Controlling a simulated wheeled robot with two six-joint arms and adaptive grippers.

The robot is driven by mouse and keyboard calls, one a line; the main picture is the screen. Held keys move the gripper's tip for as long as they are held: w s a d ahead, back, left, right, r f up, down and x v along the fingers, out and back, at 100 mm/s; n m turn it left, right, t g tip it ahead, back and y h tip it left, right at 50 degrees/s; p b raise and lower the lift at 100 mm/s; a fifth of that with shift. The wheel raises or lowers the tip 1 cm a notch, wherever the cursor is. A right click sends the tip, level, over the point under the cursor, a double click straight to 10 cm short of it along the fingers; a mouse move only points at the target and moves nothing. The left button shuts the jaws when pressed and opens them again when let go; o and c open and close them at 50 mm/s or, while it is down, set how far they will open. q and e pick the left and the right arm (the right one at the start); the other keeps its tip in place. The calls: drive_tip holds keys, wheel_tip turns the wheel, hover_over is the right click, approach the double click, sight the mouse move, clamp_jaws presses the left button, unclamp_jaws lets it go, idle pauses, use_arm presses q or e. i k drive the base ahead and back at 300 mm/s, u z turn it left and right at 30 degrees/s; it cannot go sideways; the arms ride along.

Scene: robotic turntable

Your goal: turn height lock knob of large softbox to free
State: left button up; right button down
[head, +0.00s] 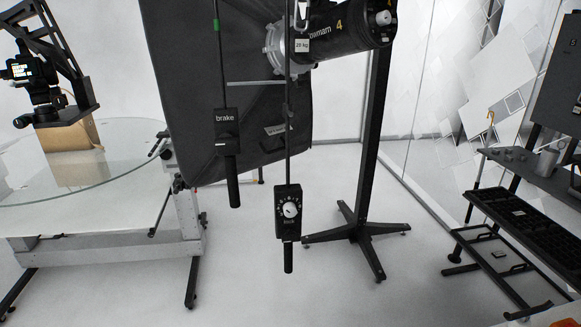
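The large softbox (185,80) hangs at the centre, a black cloth box seen from its side. A black lamp head (345,30) with a silver ring joins it at the top. A hanging control box (288,226) below it carries a round white knob (290,210) with a dial of marks around it and the word "lock" under it. The knob's pointer setting is too small to read surely. A second hanging box (226,123) reads "brake" and has a black handle below. Neither gripper is in view.
A black stand (371,150) with a splayed foot (358,232) is behind the lock box. A glass turntable (95,178) with a brown block (75,145) is at left. Black shelving (535,210) is at right. The white floor between is mostly clear.

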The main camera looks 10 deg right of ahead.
sight(289, 235)
drive_tip(key=k, duration=1.3)
drive_tip(key=z, duration=0.55)
drive_tip(key=i, duration=1.1)
drive_tip(key=z, duration=0.75)
